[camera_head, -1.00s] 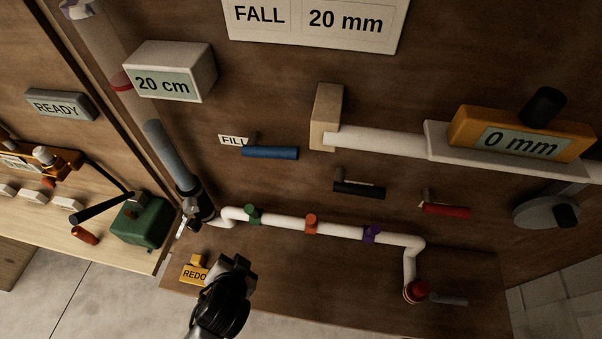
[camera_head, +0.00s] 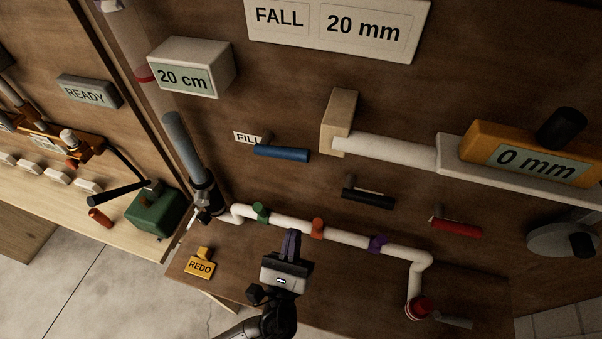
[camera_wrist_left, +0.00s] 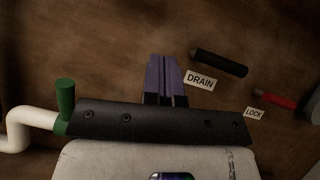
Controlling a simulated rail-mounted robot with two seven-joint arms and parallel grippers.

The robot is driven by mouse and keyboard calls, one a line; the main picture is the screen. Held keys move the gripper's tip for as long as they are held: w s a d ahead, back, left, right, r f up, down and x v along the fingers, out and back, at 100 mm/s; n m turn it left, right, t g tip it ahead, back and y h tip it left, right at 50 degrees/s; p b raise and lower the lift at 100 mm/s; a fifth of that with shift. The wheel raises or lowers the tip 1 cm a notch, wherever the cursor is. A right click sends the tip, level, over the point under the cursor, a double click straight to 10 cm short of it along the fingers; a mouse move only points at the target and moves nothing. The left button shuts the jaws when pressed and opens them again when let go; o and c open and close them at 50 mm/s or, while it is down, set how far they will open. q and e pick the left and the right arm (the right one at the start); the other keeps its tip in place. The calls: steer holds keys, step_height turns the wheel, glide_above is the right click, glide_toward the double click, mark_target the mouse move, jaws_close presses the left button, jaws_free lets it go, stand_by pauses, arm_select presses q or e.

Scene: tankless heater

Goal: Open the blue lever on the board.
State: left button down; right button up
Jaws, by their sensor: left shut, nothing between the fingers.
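The blue lever (camera_head: 281,153) sticks out sideways from the brown board (camera_head: 300,110), lying roughly level beside the FILL label (camera_head: 246,138). My left gripper (camera_head: 291,238) is below it in the head view, in front of the white pipe, with its fingers shut and empty and pointing up the picture. It is apart from the blue lever. The left wrist view shows the closed fingers (camera_wrist_left: 166,62) against the board; the blue lever is not seen there. My right gripper is not in view.
A black lever (camera_head: 367,199), by the DRAIN label (camera_wrist_left: 200,80), and a red lever (camera_head: 456,228) are to the right. A white pipe (camera_head: 340,235) with green, orange and purple valves runs below. A yellow REDO block (camera_head: 200,265) sits lower left.

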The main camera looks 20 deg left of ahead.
mark_target(281, 152)
arm_select(q)
steer(key=r+p+x, duration=0.1)
steer(key=p+x, duration=0.1)
steer(key=x, duration=0.4)
steer(key=s+r+p+x, duration=0.1)
steer(key=p+x, duration=0.1)
steer(key=x, duration=0.4)
steer(key=shift+a+r+m, duration=0.25)
steer(key=shift+r+m, duration=0.05)
steer(key=shift+r, duration=0.2)
steer(key=shift+r+n+y, duration=0.15)
steer(key=shift+n+y, duration=0.25)
